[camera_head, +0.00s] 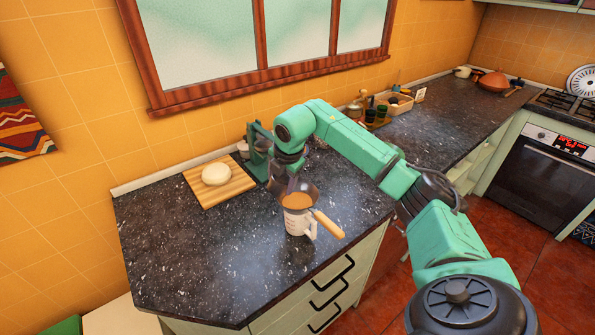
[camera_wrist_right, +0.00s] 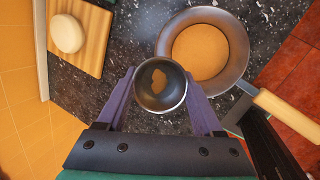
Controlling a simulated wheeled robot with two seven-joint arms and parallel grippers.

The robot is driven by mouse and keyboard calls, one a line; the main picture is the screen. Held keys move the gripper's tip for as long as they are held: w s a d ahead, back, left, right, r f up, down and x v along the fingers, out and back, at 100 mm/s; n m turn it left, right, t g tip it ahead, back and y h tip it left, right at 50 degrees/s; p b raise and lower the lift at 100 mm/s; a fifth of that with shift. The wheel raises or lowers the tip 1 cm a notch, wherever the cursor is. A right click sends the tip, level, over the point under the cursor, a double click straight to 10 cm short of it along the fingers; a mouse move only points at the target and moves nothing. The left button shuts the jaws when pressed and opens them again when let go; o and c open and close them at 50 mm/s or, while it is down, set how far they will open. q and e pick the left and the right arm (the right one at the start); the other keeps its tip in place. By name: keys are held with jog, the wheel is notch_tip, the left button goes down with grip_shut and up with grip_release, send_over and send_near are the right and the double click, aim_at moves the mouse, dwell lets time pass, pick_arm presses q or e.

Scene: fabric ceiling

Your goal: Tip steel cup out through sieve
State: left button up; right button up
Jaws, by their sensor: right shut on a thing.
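The steel cup (camera_wrist_right: 157,101) is between the two fingers of my right gripper (camera_wrist_right: 160,76), which is shut on it. Its mouth faces the wrist camera, and a small brown patch shows inside. I cannot tell how far it is tilted. The sieve (camera_wrist_right: 238,52) is beside the cup in the wrist view and holds a layer of orange-brown material. In the head view the sieve, with its wooden handle (camera_head: 328,224), sits over a white measuring jug (camera_head: 297,222). My right gripper (camera_head: 290,184) is just above and behind the sieve there. My left gripper is out of view.
A wooden board (camera_head: 236,187) with a pale dough ball (camera_head: 216,174) lies to the left. A green device (camera_head: 258,150) stands behind the sieve. Jars and a basket (camera_head: 396,103) are farther back. The front left of the dark counter (camera_head: 200,260) is clear.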

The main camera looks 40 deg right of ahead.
jog(key=a+h+p, duration=0.1)
jog(key=w+a+r+g+p, duration=0.1)
jog(key=p, duration=0.1)
jog(key=shift+w+a+h, duration=0.15)
jog(key=shift+h, duration=0.25)
pick_arm(q)
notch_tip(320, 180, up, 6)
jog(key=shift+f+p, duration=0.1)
jog(key=shift+p, duration=0.35)
pick_arm(e)
jog(key=shift+w+a+r+n+g+h, duration=0.15)
jog(key=shift+w+a+r+g+h, duration=0.3)
jog(key=shift+r+h, duration=0.1)
jog(key=shift+w+a+r+n+g+h, duration=0.15)
jog(key=shift+w+a+r+g+h, duration=0.2)
jog(key=shift+a+r+h, duration=0.15)
jog(key=shift+s+d, duration=0.1)
jog(key=shift+d, duration=0.05)
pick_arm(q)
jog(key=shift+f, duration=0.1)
